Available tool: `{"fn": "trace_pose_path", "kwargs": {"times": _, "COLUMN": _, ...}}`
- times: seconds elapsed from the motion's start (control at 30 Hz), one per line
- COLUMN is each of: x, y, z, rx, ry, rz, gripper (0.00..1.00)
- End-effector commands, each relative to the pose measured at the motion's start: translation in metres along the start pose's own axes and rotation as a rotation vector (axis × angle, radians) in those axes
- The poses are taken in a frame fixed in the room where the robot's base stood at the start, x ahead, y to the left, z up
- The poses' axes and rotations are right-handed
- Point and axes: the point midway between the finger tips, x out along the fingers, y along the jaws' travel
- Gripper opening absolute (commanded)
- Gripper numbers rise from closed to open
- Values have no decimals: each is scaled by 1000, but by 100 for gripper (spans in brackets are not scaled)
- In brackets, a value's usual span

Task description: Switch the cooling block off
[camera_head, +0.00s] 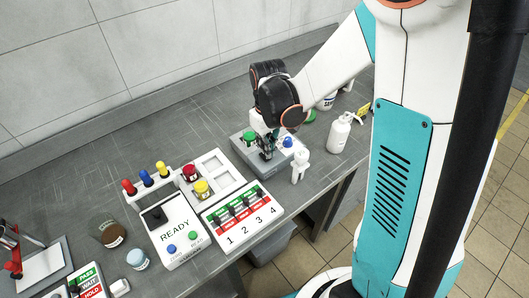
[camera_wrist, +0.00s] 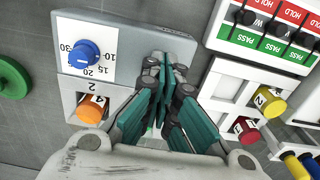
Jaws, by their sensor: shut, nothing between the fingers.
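The cooling block is probably the grey box (camera_head: 248,156) under my gripper; no label on it names it so. It also shows in the wrist view (camera_wrist: 72,30). It has a blue dial (camera_wrist: 84,54) on a white scale marked 10, 15, 20 and 30, and an orange-capped item (camera_wrist: 92,107) in a white-edged slot by the number 2. A green cap (camera_head: 249,137) sits on its left part in the head view. Whatever lies under the fingers is hidden; I cannot tell contact.
A white rack (camera_head: 214,170) with red and yellow caps stands left of the box. Nearby are a numbered switch panel (camera_head: 243,216), a READY box (camera_head: 176,232) and colored-top posts (camera_head: 147,178). A white bottle (camera_head: 340,132) and small white figure-like item (camera_head: 300,164) stand right.

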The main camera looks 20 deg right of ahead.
Motion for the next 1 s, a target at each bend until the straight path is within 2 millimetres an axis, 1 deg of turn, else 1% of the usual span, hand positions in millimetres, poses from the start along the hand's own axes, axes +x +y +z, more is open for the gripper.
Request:
{"fn": "trace_pose_path", "kwargs": {"times": 0.03, "x": -6, "y": 0, "z": 0, "rx": 0, "ry": 0, "rz": 0, "gripper": 0}}
{"fn": "trace_pose_path", "kwargs": {"times": 0.6, "x": -47, "y": 0, "z": 0, "rx": 0, "ry": 0, "rz": 0, "gripper": 0}}
{"fn": "trace_pose_path", "kwargs": {"times": 1.0, "x": -48, "y": 0, "z": 0, "rx": 0, "ry": 0, "rz": 0, "gripper": 0}}
